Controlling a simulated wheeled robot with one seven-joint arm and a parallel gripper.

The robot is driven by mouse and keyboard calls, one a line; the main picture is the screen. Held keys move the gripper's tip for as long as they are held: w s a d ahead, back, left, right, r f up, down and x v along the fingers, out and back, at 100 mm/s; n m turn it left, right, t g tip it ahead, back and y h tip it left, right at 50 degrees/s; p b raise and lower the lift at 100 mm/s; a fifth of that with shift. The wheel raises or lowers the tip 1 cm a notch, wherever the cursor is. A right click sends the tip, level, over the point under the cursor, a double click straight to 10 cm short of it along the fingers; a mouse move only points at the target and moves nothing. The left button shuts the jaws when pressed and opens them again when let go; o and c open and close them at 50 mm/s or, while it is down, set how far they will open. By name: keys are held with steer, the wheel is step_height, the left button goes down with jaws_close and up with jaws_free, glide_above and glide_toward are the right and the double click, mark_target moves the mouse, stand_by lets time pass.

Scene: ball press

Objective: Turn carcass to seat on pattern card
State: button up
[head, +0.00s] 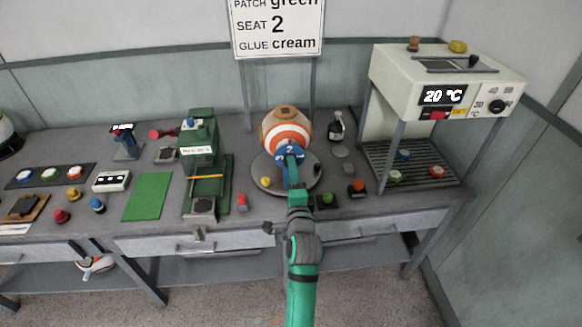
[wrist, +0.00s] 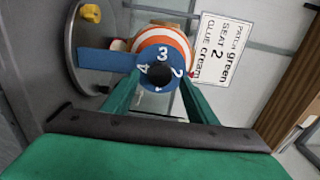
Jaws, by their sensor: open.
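The carcass (head: 287,125) is a ball with orange and white bands and a tan top. It sits on a grey round stand (head: 266,185) at the middle of the bench. A blue numbered disc (head: 290,150) on its near side shows a 2 in the head view. In the wrist view the disc (wrist: 160,57) shows 2, 3 and 4 around a dark centre knob (wrist: 159,75), with a blue bar (wrist: 103,61) beside it. My gripper (wrist: 160,90) is open, its green fingers either side of the knob; I cannot tell whether they touch it. The card (head: 277,28) reads PATCH green, SEAT 2, GLUE cream.
A green press (head: 200,145) stands to the left, with a green mat (head: 148,196) beside it. A white heater (head: 440,85) reading 20 °C stands at right. A dark bottle (head: 336,126) is behind right of the stand. Several small coloured pieces lie around.

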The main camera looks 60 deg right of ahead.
steer(key=v, duration=0.6)
steer(key=shift+a, duration=0.25)
steer(key=shift+s, duration=0.15)
steer(key=shift+s, duration=0.1)
